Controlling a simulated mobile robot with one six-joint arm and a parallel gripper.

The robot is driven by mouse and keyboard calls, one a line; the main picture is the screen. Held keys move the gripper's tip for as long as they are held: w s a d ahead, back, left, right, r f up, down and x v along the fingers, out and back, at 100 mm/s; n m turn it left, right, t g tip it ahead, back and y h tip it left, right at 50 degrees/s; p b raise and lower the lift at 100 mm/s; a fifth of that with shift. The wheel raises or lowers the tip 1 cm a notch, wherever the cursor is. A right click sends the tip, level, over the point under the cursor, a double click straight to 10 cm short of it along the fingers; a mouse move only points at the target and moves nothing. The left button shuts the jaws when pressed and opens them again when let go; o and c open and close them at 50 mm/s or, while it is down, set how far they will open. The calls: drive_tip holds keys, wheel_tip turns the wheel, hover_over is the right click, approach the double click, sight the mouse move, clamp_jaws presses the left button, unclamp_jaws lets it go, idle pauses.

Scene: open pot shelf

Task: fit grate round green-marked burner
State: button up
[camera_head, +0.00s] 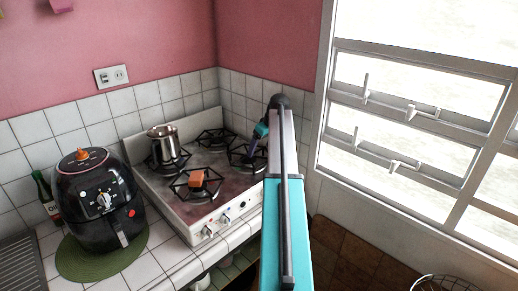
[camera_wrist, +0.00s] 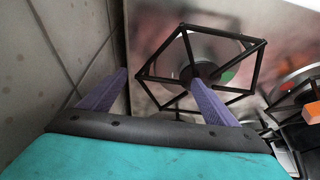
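A black wire grate (camera_wrist: 158,57) lies over a burner with a green mark (camera_wrist: 229,74) in the wrist view. The burner shows within the grate's outline; I cannot tell whether the grate sits flat or is centred. In the head view this grate (camera_head: 240,157) is at the right side of the stove, partly hidden by my arm. My gripper (camera_wrist: 158,77) has its two purple fingers apart, with the grate's near-left corner between the tips. The right fingertip overlaps the burner's middle in view. In the head view my gripper (camera_head: 258,140) is above the stove's right edge.
The white stove (camera_head: 190,228) has other grates; one bears a steel pot (camera_head: 163,143), the front one an orange block (camera_head: 196,180), also in the wrist view (camera_wrist: 318,116). A tiled wall (camera_wrist: 50,60) is close on the gripper's left. A black air fryer (camera_head: 98,205) stands left.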

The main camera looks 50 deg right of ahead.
drive_tip(key=shift+a, duration=0.1)
drive_tip(key=b+v, duration=0.4)
drive_tip(key=v, duration=0.9)
drive_tip(key=shift+r, duration=0.4)
drive_tip(key=shift+s, duration=0.1)
idle(0.4)
